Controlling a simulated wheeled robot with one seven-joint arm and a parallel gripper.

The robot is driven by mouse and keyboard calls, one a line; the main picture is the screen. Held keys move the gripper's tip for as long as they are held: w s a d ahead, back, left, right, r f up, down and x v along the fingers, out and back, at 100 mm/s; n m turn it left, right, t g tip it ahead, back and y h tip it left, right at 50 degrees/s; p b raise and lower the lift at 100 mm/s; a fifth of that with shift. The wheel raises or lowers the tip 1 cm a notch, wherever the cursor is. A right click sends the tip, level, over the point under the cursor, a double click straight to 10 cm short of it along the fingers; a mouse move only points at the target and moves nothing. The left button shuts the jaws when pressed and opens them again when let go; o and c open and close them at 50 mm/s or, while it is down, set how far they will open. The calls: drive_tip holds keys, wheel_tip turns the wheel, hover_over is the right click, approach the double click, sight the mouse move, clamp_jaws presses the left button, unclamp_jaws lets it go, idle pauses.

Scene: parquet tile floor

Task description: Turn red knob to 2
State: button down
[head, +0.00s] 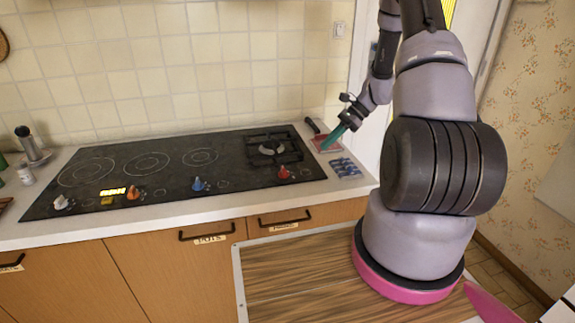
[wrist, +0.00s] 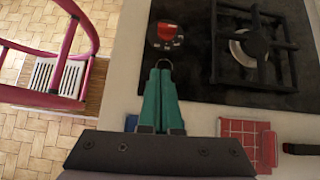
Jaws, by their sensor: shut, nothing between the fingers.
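The red knob (head: 284,172) sits at the right front of the black cooktop (head: 110,205). In the wrist view the red knob (wrist: 168,31) is at the top, on a dial with markings too small to read. My gripper (wrist: 160,80) has green fingers that are shut with nothing between them. In the wrist view its tips are just below the knob in the picture, apart from it. In the head view my gripper (head: 331,138) is above the counter, right of the cooktop and to the right of the knob.
A gas burner grate (wrist: 255,45) stands behind the knob. Orange (head: 132,192), blue (head: 198,184) and white (head: 60,202) knobs line the cooktop's front. A red checked cloth (wrist: 240,138) and a blue patterned item (head: 345,167) lie on the counter. A pink chair (wrist: 60,60) stands on the floor.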

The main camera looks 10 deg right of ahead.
sight(286, 175)
drive_tip(key=x, duration=1)
drive_tip(key=shift+a+f, duration=0.1)
drive_tip(key=shift+a, duration=0.1)
drive_tip(key=a, duration=0.2)
drive_tip(key=shift+a, duration=0.85)
